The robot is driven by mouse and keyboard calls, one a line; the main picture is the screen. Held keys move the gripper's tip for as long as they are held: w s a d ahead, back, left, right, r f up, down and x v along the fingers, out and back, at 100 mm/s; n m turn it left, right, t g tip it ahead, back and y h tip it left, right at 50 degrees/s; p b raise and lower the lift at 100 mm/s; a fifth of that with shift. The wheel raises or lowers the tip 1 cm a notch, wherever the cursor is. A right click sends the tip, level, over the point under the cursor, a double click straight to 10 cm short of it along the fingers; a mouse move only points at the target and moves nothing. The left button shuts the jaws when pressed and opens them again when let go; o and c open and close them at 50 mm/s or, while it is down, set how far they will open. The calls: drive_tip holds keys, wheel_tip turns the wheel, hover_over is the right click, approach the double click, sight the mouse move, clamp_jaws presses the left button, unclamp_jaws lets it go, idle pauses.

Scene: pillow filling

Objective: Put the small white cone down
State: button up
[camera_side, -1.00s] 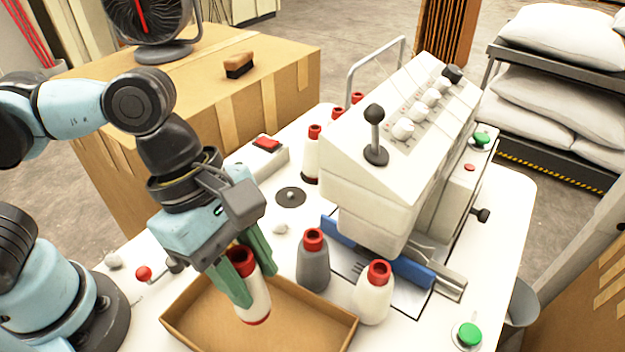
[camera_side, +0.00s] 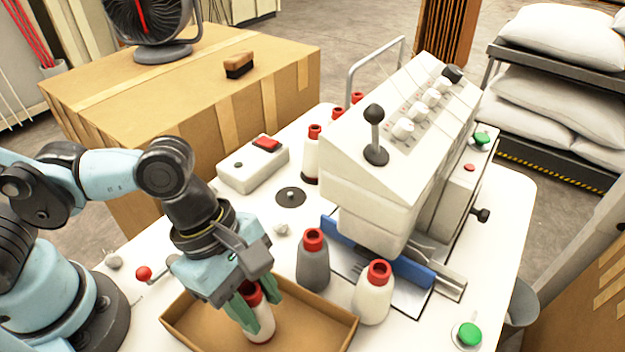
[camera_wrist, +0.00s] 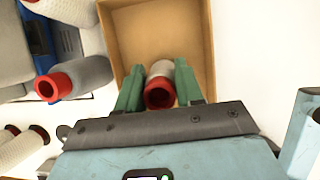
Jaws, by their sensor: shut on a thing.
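The small white cone (camera_side: 262,326) with a red top is between the green fingers of my gripper (camera_side: 250,310). In the side view it is upright, over or in the open cardboard tray (camera_side: 325,313); I cannot tell if its base touches the tray floor. In the wrist view my gripper (camera_wrist: 158,90) is shut on the cone (camera_wrist: 160,70), its red rim facing the camera, with the tray (camera_wrist: 207,45) around it. The cone's lower part is partly hidden in both views.
A red-knobbed lever (camera_side: 144,273) is left of the tray.

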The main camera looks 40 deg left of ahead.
drive_tip(key=shift+f, duration=0.1)
drive_tip(key=o, duration=1)
drive_tip(key=shift+w+v, duration=0.2)
drive_tip(key=shift+v, duration=5.9)
drive_tip(key=w+a+f+m+t+y, duration=0.2)
drive_tip(key=w+a+m, duration=0.4)
drive_tip(key=a+m, duration=0.3)
drive_tip(key=w+a+f+m+t+y, duration=0.2)
drive_tip(key=w+a+m+t, duration=0.2)
drive_tip(key=a+m, duration=0.5)
drive_tip(key=shift+w+f+m+t+y, duration=0.3)
drive_tip(key=shift+w+f+m+t, duration=0.15)
drive_tip(key=shift+w, duration=0.4)
drive_tip(key=shift+r, duration=0.1)
